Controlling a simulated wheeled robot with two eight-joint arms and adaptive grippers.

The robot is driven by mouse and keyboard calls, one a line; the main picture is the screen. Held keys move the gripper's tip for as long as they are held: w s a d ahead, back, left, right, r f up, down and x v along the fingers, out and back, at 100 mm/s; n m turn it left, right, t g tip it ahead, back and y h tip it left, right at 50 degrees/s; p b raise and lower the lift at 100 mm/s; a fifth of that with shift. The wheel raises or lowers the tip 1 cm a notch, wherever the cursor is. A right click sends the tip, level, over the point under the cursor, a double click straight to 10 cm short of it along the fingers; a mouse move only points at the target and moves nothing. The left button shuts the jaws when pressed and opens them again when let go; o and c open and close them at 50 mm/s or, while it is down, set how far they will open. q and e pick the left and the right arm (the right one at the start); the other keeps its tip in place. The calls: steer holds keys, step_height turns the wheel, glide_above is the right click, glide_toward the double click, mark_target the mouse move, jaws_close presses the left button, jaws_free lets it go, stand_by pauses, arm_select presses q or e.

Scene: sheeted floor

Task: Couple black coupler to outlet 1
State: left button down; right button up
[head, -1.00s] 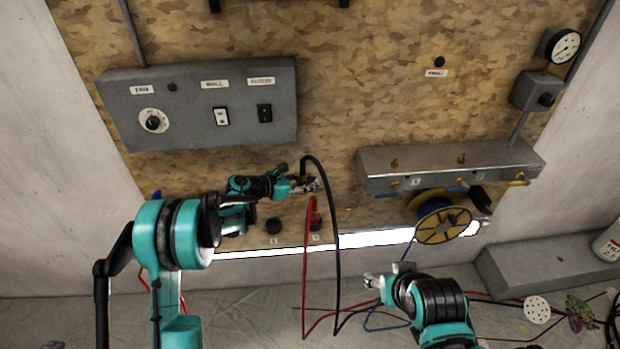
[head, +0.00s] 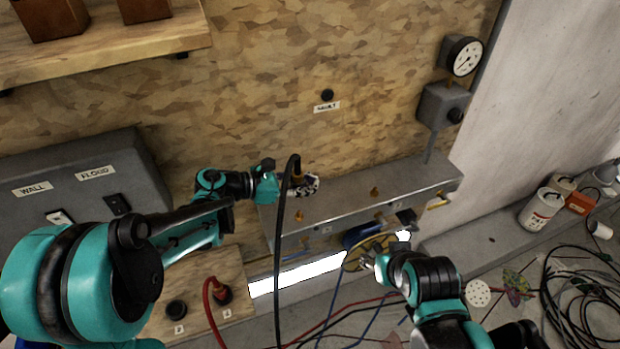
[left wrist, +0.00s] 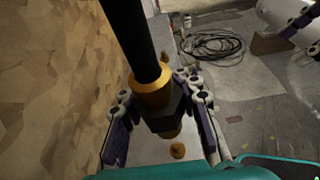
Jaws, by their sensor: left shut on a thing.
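My left gripper (head: 305,185) is shut on the black coupler (head: 296,165), which has a brass collar and a thick black hose. The left wrist view shows the coupler (left wrist: 152,97) upright between the fingers of the left gripper (left wrist: 163,118), with a brass fitting (left wrist: 178,151) just beyond it. The grey metal manifold (head: 420,185) carries a left brass outlet, apparently outlet 1 (head: 299,216), and a right brass outlet (head: 374,191). The held coupler is above and apart from the left outlet. My right gripper (head: 376,264) is low in front of the manifold; its fingers are too small to judge.
A red hose ends in a coupler (head: 222,293) on the lower wooden panel, beside a dark round socket (head: 176,310). A grey switch box (head: 80,185) is at left. A hose reel (head: 365,252) hangs below the manifold. Cables (head: 580,290) lie on the floor at right.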

arm_select(q)
steer(key=shift+s, duration=0.1)
steer(key=shift+f+b, duration=2.55)
steer(key=shift+f, duration=0.35)
steer(key=shift+f, duration=0.1)
steer(key=shift+f+b, duration=0.3)
steer(key=shift+b, duration=0.1)
steer(key=shift+f+b, duration=1.05)
steer(key=shift+f, duration=0.1)
